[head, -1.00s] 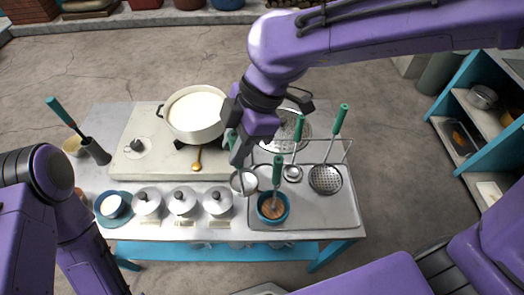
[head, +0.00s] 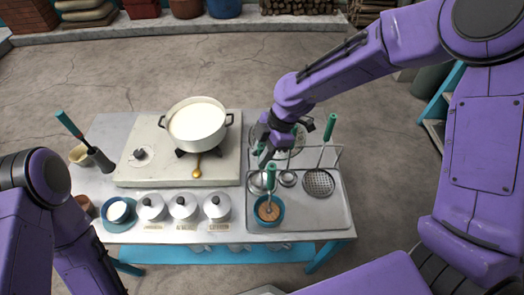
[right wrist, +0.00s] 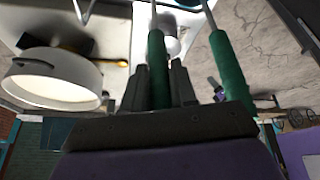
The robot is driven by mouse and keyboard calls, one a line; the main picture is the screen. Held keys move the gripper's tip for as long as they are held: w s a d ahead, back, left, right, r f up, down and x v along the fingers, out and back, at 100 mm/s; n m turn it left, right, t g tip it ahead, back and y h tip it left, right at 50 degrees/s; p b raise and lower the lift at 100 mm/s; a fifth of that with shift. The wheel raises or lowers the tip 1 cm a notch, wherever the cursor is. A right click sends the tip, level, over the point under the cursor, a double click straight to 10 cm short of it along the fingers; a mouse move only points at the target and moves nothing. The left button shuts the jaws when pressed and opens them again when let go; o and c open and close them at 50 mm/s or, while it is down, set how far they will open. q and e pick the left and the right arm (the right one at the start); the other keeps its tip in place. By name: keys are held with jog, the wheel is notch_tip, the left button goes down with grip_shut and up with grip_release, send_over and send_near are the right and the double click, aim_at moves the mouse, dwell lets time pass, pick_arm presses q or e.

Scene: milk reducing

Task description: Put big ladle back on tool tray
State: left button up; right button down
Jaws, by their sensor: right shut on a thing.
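My right gripper (head: 264,148) is shut on the green handle of the big ladle (head: 260,182); the handle also shows between the fingers in the right wrist view (right wrist: 157,70). The ladle's round metal bowl hangs low over the left part of the tool tray (head: 315,212). I cannot tell whether it touches the tray. The small ladle (head: 288,178) and the skimmer (head: 319,183) are on the tray to its right. Another green handle (right wrist: 226,70) stands close beside my gripper in the right wrist view. My left gripper is out of view; only the arm shows.
A blue bowl (head: 269,218) with a green-handled tool is at the tray's front left. A pot of milk (head: 197,122) stands on the stove left of my gripper. Several lidded pots (head: 184,207) line the front edge. The tray's front right is clear.

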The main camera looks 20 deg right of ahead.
jog(key=c, duration=1.1)
grip_release()
jog(key=shift+o, duration=1)
jog(key=shift+s, duration=0.2)
jog(key=shift+r, duration=0.15)
jog(key=shift+w+d+r, duration=0.1)
jog(key=shift+w+r, duration=0.05)
jog(key=shift+r, duration=0.1)
jog(key=b+v, duration=0.2)
jog(key=v, duration=0.9)
jog(key=shift+r, duration=0.1)
